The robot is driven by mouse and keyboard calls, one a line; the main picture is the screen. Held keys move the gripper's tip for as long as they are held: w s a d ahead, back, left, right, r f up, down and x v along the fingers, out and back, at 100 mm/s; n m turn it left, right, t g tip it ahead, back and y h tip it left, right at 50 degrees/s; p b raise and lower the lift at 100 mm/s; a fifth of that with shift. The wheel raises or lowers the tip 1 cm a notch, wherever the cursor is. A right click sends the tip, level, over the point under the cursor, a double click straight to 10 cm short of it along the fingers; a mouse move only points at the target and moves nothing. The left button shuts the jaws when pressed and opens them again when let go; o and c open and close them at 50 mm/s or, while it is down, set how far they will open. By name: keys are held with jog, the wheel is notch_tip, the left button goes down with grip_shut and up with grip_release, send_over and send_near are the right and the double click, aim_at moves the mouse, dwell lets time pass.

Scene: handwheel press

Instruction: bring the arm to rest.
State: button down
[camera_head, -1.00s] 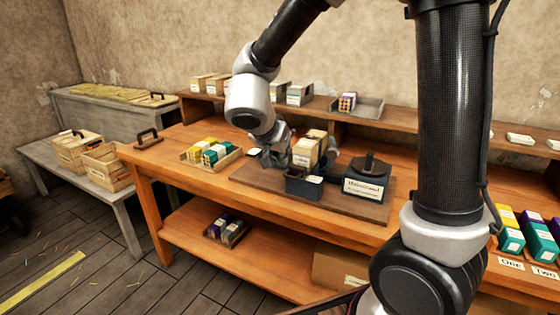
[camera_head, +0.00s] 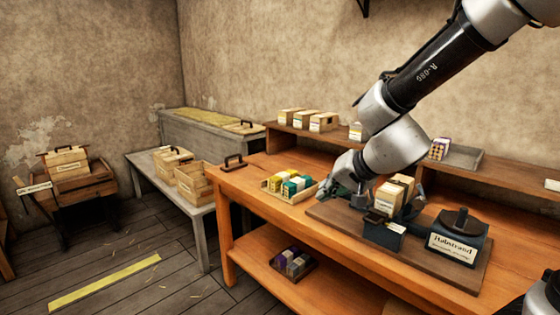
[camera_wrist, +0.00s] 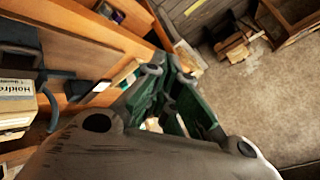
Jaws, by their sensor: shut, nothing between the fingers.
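My gripper (camera_head: 343,184) hangs from the arm reaching in from the upper right in the head view. It is just left of the upright card boxes (camera_head: 393,194) on the dark base board (camera_head: 345,222), above the orange bench. I cannot tell from this view whether it touches anything. In the wrist view my gripper (camera_wrist: 172,62) shows its green-grey fingers converging, with nothing visible held between them. A labelled box (camera_wrist: 12,108) is at the left edge there.
On the bench are a dark bin (camera_head: 383,236), a dark labelled press (camera_head: 458,240) and a tray (camera_head: 268,184) of yellow, green and white packs. A handled block (camera_head: 233,163) sits at the bench's left end. Crates (camera_head: 190,187) stand on a grey bench. Floor is open front left.

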jog(key=s+d+r+n+g+h, duration=0.1)
jog(key=s+d+r+h, duration=0.1)
jog(key=s+d, duration=0.9)
jog(key=s+d+r+n+g+h, duration=0.2)
jog(key=s+d+r+h, duration=0.1)
jog(key=s+d, duration=0.8)
jog(key=shift+d+r, duration=0.6)
jog(key=shift+d, duration=0.6)
